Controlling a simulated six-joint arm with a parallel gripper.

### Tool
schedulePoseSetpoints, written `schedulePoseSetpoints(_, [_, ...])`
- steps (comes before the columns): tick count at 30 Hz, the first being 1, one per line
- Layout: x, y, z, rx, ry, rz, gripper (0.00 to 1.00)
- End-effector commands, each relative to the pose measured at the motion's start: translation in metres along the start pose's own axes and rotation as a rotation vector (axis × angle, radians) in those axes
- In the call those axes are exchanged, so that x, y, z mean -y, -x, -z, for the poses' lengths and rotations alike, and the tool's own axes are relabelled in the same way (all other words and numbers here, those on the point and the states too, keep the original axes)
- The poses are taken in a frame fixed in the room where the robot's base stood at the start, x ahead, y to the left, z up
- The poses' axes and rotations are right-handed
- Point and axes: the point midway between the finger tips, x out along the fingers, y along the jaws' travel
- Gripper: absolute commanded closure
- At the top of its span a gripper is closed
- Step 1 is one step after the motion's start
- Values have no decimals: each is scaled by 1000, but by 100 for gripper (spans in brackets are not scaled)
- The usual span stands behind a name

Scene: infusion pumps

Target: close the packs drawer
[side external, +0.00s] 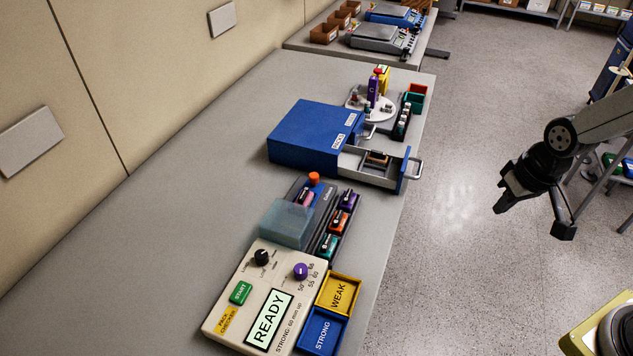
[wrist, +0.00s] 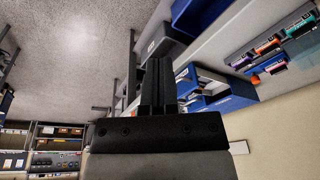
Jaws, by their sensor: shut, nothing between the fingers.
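The blue cabinet (side external: 305,135) stands on the grey bench in the side view. Its near drawer (side external: 405,172) is pulled out to the right, with a grey handle (side external: 416,168) on its blue front and a brown item (side external: 377,158) inside. A second handle (side external: 369,131) sits close to the cabinet behind it.
A round white stand (side external: 372,106) with a purple pack is behind the open drawer. Racks of coloured packs (side external: 338,222) and the READY checker panel (side external: 268,318) with yellow and blue trays lie in front. The space between drawer handle and gripper looks clear.

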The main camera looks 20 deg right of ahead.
Motion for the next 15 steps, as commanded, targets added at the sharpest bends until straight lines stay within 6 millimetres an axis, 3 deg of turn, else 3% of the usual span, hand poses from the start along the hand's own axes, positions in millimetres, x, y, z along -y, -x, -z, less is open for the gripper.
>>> schedulePoseSetpoints(5, [-9,-7,17,52,-334,38,100])
schedulePoseSetpoints(15, [-35,-26,72,204,-1240,193,100])
